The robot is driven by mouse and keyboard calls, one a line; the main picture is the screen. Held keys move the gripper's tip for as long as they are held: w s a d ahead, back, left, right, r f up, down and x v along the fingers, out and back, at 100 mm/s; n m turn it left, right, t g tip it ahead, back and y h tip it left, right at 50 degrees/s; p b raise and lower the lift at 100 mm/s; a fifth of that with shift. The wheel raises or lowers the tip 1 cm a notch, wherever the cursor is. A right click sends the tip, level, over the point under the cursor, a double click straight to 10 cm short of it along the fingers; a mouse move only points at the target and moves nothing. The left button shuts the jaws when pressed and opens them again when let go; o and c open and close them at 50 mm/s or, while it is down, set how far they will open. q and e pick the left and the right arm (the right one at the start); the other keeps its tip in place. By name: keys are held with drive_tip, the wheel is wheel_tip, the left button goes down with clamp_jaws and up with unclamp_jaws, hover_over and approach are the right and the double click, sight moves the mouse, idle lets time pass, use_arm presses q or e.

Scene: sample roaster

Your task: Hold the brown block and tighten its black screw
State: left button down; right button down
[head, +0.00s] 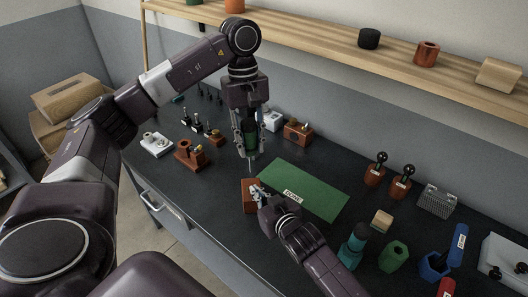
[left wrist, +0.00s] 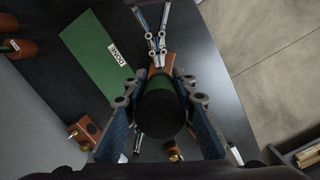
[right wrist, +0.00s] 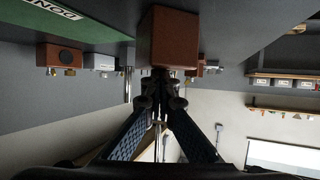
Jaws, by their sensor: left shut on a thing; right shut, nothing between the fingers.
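The brown block (head: 249,196) sits on the dark bench at the left end of the green mat marked DONE. My left gripper (head: 250,140) is shut around a dark green, black-ended tool (head: 251,146), held upright above the block. In the left wrist view the tool (left wrist: 160,112) covers much of the block (left wrist: 159,72). My right gripper (head: 263,192) is shut and empty at the block's side. In the right wrist view its fingertips (right wrist: 162,88) are right at the block (right wrist: 168,38); I cannot tell if they touch. I cannot make out the black screw.
The green mat (head: 305,190) is bare beside the block. Other brown blocks (head: 298,131) (head: 190,153) and a white fixture (head: 157,144) stand on the bench. A green hexagonal piece (head: 393,256) and a blue holder (head: 434,266) stand at right. A wooden shelf (head: 330,45) runs above.

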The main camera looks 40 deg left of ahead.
drive_tip(key=shift+d+f, duration=0.25)
drive_tip(key=shift+f, duration=0.35)
drive_tip(key=c, duration=2.1)
unclamp_jaws()
drive_tip(key=v, duration=0.6)
drive_tip(key=r+v, duration=0.1)
drive_tip(key=v, duration=0.5)
drive_tip(key=shift+a, duration=0.2)
